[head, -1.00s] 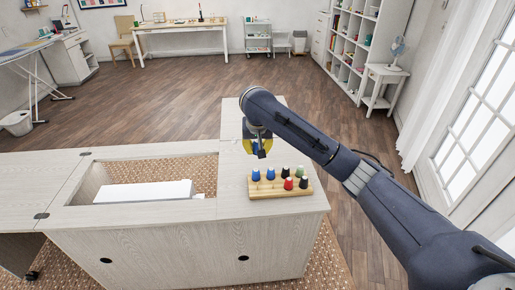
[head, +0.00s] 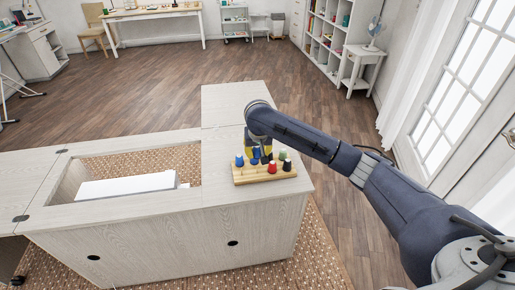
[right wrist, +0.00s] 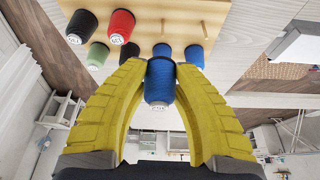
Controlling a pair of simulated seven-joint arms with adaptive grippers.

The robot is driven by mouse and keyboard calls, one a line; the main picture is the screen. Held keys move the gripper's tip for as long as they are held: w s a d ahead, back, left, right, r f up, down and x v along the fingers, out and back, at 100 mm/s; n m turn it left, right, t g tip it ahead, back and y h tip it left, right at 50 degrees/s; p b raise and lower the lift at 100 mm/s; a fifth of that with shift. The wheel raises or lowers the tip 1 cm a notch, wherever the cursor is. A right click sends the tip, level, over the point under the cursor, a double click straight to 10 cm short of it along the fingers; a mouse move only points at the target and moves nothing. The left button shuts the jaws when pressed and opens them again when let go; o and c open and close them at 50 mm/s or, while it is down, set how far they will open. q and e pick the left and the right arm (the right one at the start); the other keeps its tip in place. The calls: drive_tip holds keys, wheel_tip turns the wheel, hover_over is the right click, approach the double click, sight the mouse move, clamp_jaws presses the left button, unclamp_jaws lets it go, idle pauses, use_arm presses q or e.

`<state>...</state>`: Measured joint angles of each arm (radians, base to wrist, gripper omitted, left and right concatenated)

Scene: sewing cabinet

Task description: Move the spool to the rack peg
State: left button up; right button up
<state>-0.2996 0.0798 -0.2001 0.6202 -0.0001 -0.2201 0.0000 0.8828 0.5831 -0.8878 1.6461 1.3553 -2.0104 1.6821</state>
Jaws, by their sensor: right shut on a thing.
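My right gripper (right wrist: 160,75) has its two yellow fingers shut on a blue spool (right wrist: 160,88), which shows between the fingertips in the right wrist view. In the head view my right gripper (head: 259,145) is low over the back side of the wooden spool rack (head: 262,178), which stands on the cabinet top. The rack holds red, green, black and blue spools, including a red spool (head: 272,167) and a blue spool (head: 239,160). Bare pegs show on the rack board in the right wrist view. The held spool's gap to the rack is hard to judge. My left gripper is not in view.
The pale cabinet top (head: 225,105) is clear behind the rack. An open well with a white machine part (head: 125,187) lies to the left. The neighbouring standing spools (right wrist: 194,55) are close to the held one.

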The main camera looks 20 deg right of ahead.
drive_tip(key=shift+f, duration=1.65)
drive_tip(key=shift+f, duration=2.3)
drive_tip(key=o, duration=0.9)
drive_tip(key=v, duration=1.2)
